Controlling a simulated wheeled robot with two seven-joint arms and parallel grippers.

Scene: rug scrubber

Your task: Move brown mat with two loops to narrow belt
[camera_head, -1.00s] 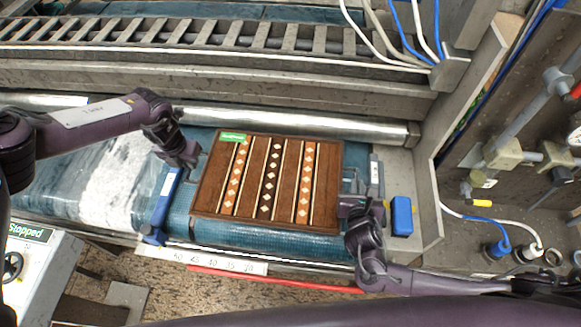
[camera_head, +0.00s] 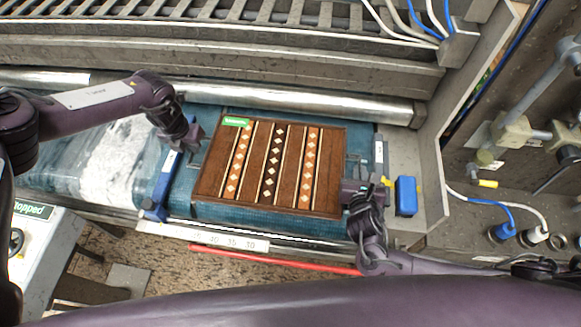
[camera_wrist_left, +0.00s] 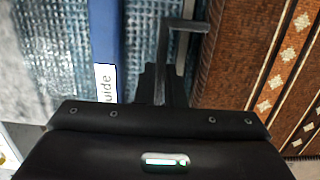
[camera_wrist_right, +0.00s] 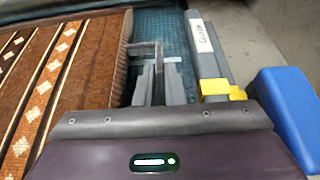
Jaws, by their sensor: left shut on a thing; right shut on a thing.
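The brown mat (camera_head: 223,172), with patterned stripes and a green label, lies flat on a teal textured belt (camera_head: 262,225). Grey loops stick out from its left and right sides. My left gripper (camera_head: 191,146) is shut on the left loop (camera_wrist_left: 186,26), between the mat and a blue guide. My right gripper (camera_head: 350,187) is shut on the right loop (camera_wrist_right: 145,48), beside the grey guide. The fingers hide part of each loop. I cannot tell from these frames which surface is the narrow belt.
A blue guide (camera_head: 163,184) stands left of the mat and a grey guide (camera_head: 379,157) right of it. A blue block (camera_head: 405,196) sits farther right. A metal roller (camera_head: 290,100) runs behind the mat, with a slatted rack (camera_head: 250,17) beyond. A white scale strip (camera_head: 203,237) edges the front.

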